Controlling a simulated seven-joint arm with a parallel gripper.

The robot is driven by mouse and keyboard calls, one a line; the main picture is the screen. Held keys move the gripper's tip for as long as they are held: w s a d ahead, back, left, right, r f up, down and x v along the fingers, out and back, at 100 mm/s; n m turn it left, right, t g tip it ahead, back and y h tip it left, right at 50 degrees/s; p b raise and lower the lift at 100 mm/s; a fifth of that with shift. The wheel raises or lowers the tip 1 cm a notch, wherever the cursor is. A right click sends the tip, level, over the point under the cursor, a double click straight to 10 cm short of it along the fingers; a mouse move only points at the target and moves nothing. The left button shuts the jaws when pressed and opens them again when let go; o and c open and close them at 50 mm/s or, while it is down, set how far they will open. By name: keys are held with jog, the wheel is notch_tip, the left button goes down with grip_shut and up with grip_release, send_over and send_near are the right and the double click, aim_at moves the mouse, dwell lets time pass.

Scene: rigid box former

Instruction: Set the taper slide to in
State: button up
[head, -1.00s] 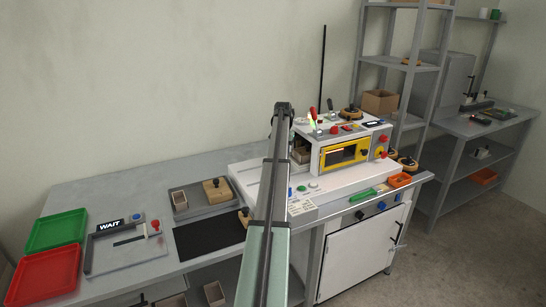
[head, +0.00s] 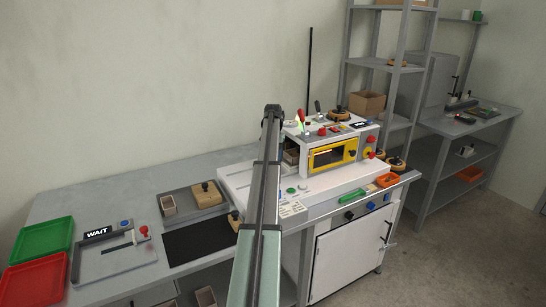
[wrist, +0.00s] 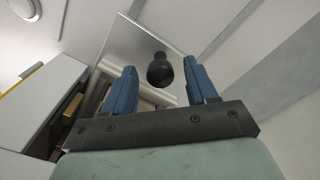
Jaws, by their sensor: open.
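No readable label marks the taper slide, so I cannot tell for sure which part it is. In the wrist view, a dark rounded knob (wrist: 160,70) stands out from a shiny pale plate (wrist: 128,50). My gripper (wrist: 160,67) is open, with one blue finger on each side of the knob in the picture. I cannot tell how far the knob is from the fingertips; no contact shows. In the head view, my arm reaches to the left side of the white box-forming machine (head: 330,172). My fingers and this knob are hidden there.
The machine has a yellow-framed window (head: 320,161) and upright levers on top. To the left on the bench are a fixture with a WAIT sign (head: 98,232), a black mat (head: 185,246), a green tray (head: 45,240) and a red tray (head: 38,272).

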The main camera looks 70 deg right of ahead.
notch_tip(320, 180, up, 14)
dwell(0.6)
jog(key=shift+f, duration=0.1)
jog(key=a+f+h, duration=0.2)
jog(key=a, duration=0.7)
jog(key=d+f, duration=0.3)
jog(key=f, duration=0.1)
jog(key=d+f+h, duration=0.1)
jog(key=d+f, duration=0.2)
jog(key=f, duration=0.1)
jog(key=d+f+h, duration=0.1)
jog(key=d+f, duration=0.1)
jog(key=f, duration=0.2)
jog(key=shift+d, duration=0.4)
